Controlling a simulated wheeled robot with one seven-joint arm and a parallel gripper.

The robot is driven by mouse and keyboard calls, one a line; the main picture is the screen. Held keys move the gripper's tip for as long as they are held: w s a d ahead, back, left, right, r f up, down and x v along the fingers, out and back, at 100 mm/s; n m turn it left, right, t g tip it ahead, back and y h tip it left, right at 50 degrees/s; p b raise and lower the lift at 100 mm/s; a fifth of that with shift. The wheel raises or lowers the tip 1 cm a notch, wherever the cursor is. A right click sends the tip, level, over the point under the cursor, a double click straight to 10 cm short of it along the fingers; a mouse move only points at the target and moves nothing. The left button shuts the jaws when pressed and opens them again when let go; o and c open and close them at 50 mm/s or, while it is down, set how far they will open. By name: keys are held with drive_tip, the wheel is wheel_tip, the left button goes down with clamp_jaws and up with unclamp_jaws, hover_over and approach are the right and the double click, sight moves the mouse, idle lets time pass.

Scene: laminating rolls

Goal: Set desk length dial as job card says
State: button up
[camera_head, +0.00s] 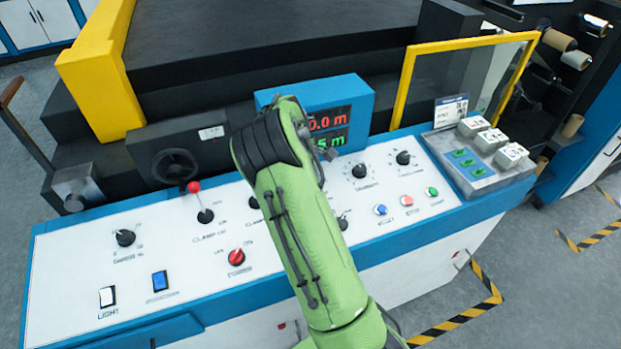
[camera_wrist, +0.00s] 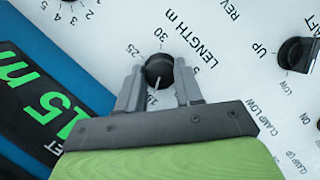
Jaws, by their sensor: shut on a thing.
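The LENGTH m dial, a round black knob (camera_wrist: 158,68), stands on the white desk panel in the wrist view. My gripper (camera_wrist: 160,82) has one grey finger on each side of it and is shut on it. A pale pointer line on the knob faces down toward the palm; the fingers cover part of the scale, so its exact mark is unclear. The display (camera_wrist: 32,105) shows green digits ending in "5 m". In the head view my arm hides the dial and gripper, and part of the display (camera_head: 362,95). A white card (camera_head: 450,110) stands at the right, its text too small to read.
In the head view, a red-topped lever (camera_head: 199,200), a red knob (camera_head: 236,257) and several buttons share the desk. A yellow-framed guard (camera_head: 404,85) rises behind.

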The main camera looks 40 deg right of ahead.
drive_tip(key=o, duration=1)
drive_tip(key=shift+o, duration=0.2)
drive_tip(key=shift+r, duration=0.1)
drive_tip(key=p+v, duration=0.2)
drive_tip(key=v, duration=1.3)
drive_tip(key=shift+r, duration=0.35)
drive_tip(key=shift+w, duration=0.1)
